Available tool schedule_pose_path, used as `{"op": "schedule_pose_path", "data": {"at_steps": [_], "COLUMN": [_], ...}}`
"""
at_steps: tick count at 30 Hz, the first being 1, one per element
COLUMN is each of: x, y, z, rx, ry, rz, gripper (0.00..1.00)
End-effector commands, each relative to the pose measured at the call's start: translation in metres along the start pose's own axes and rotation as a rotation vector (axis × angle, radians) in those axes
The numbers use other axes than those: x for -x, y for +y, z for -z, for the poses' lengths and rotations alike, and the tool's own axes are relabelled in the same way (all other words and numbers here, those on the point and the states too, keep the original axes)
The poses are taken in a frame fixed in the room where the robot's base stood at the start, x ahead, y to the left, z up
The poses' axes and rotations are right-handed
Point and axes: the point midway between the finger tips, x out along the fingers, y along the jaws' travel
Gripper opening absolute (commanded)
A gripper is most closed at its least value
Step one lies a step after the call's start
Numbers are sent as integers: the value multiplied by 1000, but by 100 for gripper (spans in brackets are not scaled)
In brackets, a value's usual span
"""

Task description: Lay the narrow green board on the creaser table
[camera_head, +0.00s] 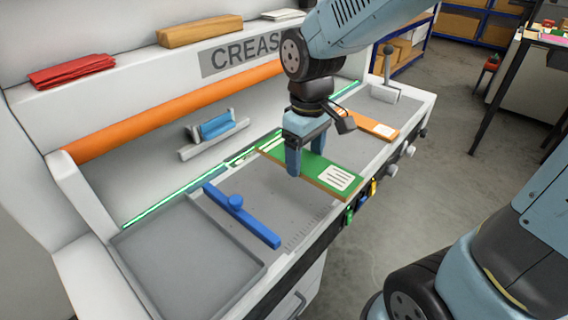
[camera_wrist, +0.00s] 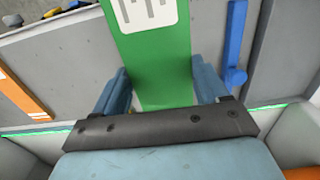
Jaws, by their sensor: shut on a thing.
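The narrow green board (camera_head: 322,171) has a white printed label at its near end. It lies flat on or just above the grey bed of the creaser table (camera_head: 275,206); I cannot tell whether it touches. My gripper (camera_head: 304,158) points down over the board and is shut across its width. In the wrist view my gripper (camera_wrist: 162,88) has one finger on each side of the green board (camera_wrist: 155,55), and part of the label shows at the top. The gripper hides part of the board's middle in the head view.
A blue bar with a knob (camera_head: 248,219) lies left of the board, and an orange board (camera_head: 374,126) lies to its right. A grey tray area (camera_head: 185,255) is empty at the left. An orange roller (camera_head: 170,110) runs along the back. Knobs line the front edge.

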Motion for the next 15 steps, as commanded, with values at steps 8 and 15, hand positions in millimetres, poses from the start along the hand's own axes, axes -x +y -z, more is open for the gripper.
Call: {"op": "schedule_pose_path", "data": {"at_steps": [8,15], "x": [-18,-43], "y": [7,12], "z": [40,67], "rx": [2,2], "ry": [-1,-2], "rz": [1,2], "gripper": [43,43]}}
